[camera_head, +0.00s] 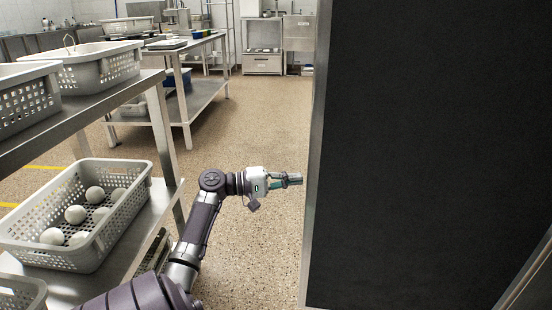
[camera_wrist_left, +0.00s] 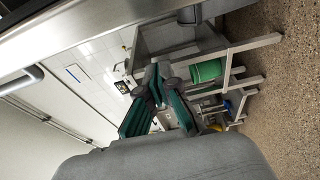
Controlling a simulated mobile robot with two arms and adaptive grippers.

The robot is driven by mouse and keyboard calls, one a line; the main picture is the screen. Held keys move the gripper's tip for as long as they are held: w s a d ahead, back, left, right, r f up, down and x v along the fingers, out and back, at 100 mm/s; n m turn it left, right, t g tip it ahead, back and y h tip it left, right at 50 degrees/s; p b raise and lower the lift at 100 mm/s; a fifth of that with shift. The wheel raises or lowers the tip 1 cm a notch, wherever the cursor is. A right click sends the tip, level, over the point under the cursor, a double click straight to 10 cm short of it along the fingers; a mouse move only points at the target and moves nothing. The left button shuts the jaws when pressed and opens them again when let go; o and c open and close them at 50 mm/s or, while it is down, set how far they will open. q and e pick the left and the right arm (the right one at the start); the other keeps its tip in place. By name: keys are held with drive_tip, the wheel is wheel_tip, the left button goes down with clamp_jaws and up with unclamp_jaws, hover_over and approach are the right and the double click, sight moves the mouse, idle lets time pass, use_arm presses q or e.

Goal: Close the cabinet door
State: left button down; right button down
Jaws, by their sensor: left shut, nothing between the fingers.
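The cabinet door (camera_head: 430,150) looks like a large dark flat panel with a metal edge, filling the right of the head view. It stands upright; its hinge side and the cabinet body cannot be made out. My left gripper (camera_head: 298,180) reaches in from the left, its fingertips close to the door's left metal edge. Whether they touch cannot be told. The left gripper's green-and-grey fingers also show in the left wrist view (camera_wrist_left: 155,75), shut with nothing between them. My right gripper is not in view.
A metal shelf unit (camera_head: 160,205) stands on the left, with perforated baskets on it. The lower basket (camera_head: 122,222) holds several white balls. A metal table (camera_head: 190,45) stands further back. The speckled floor (camera_head: 265,115) between shelf and door is clear.

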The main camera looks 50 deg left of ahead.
use_arm(q)
drive_tip(key=shift+s+d+b, duration=0.2)
drive_tip(key=shift+d+b, duration=0.25)
drive_tip(key=shift+d, duration=0.55)
drive_tip(key=shift+s+d+b, duration=0.2)
drive_tip(key=shift+d+b, duration=0.2)
drive_tip(key=shift+d, duration=0.55)
